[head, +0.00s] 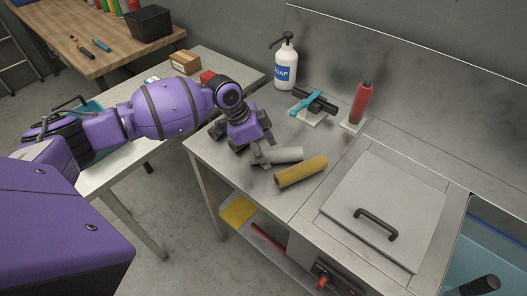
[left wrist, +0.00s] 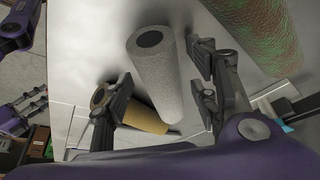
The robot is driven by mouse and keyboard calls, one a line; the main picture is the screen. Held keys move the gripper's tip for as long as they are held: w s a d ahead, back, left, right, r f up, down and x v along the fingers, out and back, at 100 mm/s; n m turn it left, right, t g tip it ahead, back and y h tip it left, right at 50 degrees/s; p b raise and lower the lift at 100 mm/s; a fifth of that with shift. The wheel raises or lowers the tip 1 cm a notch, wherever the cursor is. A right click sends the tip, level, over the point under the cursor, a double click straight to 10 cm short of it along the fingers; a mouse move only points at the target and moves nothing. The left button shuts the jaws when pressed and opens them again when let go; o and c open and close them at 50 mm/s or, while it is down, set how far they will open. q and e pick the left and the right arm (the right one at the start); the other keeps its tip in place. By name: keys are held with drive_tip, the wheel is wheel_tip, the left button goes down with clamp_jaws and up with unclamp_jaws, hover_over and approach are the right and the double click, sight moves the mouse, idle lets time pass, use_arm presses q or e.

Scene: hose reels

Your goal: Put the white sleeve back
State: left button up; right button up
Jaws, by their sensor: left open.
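The white sleeve (head: 288,155) lies on the metal counter, next to the yellow sleeve (head: 300,171). My left gripper (head: 252,153) is open, low over the counter at the near-left end of the white sleeve. In the left wrist view the white sleeve (left wrist: 160,75) lies between the spread fingers (left wrist: 163,82), with gaps visible on both sides. The yellow sleeve (left wrist: 146,117) is partly hidden behind the left finger there. A red sleeve (head: 362,102) stands upright on a pale base behind. A blue-handled tool (head: 308,102) rests on a stand to its left.
A soap bottle (head: 285,62) stands at the back of the counter. A grey lid with a black handle (head: 385,205) is at the right, beside a blue basin (head: 495,245). A mottled red-green cylinder (left wrist: 265,30) shows at top right in the left wrist view.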

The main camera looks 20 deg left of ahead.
use_arm(q)
drive_tip(key=v, duration=1.2)
use_arm(e)
drive_tip(key=shift+s+f, duration=0.1)
drive_tip(key=shift+s, duration=0.35)
use_arm(q)
drive_tip(key=shift+r, duration=0.1)
use_arm(e)
drive_tip(key=shift+w, duration=0.1)
